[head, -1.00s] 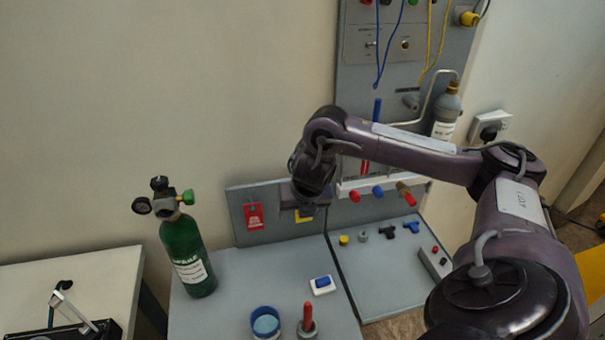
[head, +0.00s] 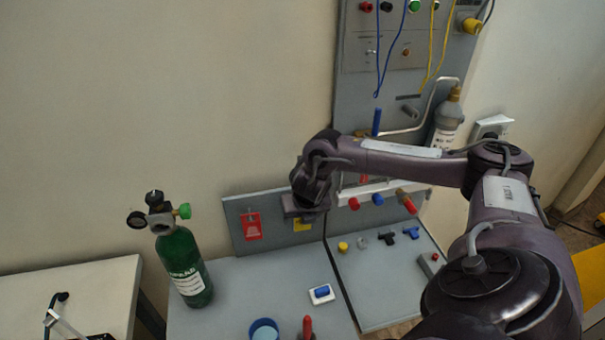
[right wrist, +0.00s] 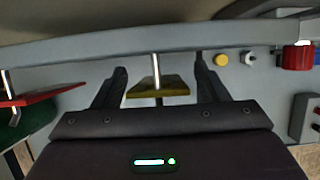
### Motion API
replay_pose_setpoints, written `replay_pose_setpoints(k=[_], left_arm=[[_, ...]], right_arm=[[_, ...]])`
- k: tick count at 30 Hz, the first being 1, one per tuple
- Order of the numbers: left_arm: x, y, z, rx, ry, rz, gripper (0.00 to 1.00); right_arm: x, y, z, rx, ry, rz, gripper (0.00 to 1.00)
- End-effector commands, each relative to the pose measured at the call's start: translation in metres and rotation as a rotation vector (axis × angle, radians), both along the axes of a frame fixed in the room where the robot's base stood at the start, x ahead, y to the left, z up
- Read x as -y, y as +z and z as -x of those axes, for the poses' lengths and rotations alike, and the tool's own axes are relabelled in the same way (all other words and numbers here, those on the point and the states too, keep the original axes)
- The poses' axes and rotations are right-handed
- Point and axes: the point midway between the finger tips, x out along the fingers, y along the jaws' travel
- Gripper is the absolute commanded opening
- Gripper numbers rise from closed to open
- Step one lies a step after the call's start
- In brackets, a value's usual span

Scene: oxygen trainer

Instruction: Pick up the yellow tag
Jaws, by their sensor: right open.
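The yellow tag (head: 303,225) hangs on the low grey panel (head: 275,229), partly hidden behind my right gripper (head: 301,210) in the head view. In the right wrist view the yellow tag (right wrist: 158,88) hangs from a metal peg (right wrist: 155,64). My right gripper (right wrist: 160,80) is open there, with one finger on each side of the tag and a visible gap on both sides. My left gripper is in neither view.
A red tag (head: 252,226) hangs left of the yellow one; it also shows in the right wrist view (right wrist: 38,97). A green cylinder (head: 184,266) stands at the left. Red and blue knobs (head: 377,199) lie to the right. The bench (head: 240,290) before the panel has free room.

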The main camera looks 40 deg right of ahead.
Motion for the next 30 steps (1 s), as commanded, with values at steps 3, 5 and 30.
replay_pose_setpoints(k=[3, 5, 30], left_arm=[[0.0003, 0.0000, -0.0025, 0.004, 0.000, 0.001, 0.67], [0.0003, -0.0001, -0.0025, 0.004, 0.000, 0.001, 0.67], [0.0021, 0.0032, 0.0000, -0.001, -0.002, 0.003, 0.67]], right_arm=[[0.0001, -0.0006, -0.0001, 0.000, 0.000, 0.000, 0.67], [0.0000, -0.0005, -0.0001, 0.000, 0.000, 0.000, 0.67], [0.0016, 0.0046, -0.0005, 0.000, -0.001, 0.000, 0.20]])
